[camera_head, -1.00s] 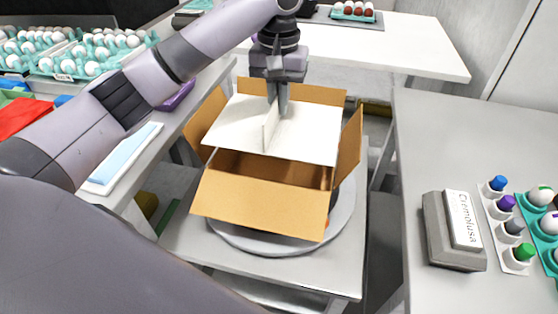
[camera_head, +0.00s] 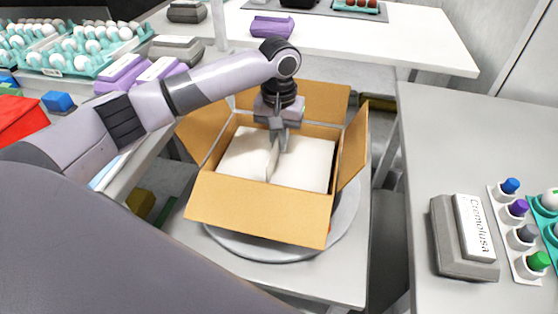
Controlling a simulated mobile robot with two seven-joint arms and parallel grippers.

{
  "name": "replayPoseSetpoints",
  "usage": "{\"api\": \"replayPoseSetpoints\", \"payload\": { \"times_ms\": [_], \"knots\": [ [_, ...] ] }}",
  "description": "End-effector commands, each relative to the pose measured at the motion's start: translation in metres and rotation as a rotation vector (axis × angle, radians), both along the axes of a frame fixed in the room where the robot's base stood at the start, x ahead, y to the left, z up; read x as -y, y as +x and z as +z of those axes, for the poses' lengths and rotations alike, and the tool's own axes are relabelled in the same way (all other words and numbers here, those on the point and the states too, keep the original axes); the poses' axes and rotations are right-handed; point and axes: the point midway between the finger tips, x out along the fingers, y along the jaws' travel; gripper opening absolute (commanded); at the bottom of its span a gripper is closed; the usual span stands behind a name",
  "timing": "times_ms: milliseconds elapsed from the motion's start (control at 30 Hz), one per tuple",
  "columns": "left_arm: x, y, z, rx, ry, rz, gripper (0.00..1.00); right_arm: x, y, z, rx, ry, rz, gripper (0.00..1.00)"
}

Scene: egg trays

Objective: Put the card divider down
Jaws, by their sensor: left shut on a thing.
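The white card divider (camera_head: 306,163) lies roughly level inside an open cardboard box (camera_head: 262,212), below the top edges of its walls. An upright white fin stands at the divider's middle. My left gripper (camera_head: 277,143) points down into the box and is shut on this fin. The box's flaps are spread open. What lies under the divider is hidden. My right gripper is not in view.
The box stands on a round grey turntable (camera_head: 237,246) on a table. On the right table are a grey stamp-like block (camera_head: 463,238) and a white strip of coloured-capped bottles (camera_head: 512,231). Egg trays (camera_head: 70,50) stand at the upper left. The back white table is mostly clear.

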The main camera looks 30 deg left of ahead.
Motion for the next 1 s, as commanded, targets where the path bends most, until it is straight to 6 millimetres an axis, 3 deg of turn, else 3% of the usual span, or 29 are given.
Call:
{"api": "replayPoseSetpoints", "payload": {
  "times_ms": [167, 500, 900, 933, 1000],
  "knots": [
    [0.000, 0.000, -0.015, -0.001, 0.000, 0.000, 0.00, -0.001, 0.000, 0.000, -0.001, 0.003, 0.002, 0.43],
    [0.000, 0.000, -0.065, -0.001, 0.002, -0.001, 0.00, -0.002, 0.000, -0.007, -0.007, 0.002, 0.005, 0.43],
    [0.000, 0.000, -0.069, 0.000, 0.000, 0.000, 0.00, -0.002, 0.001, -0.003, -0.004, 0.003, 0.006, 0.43],
    [0.000, 0.000, -0.069, 0.000, 0.000, 0.000, 0.15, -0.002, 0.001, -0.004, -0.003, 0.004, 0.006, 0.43],
    [0.000, 0.000, -0.069, 0.001, 0.000, -0.001, 0.34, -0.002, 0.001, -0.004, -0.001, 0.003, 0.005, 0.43]
  ]
}}
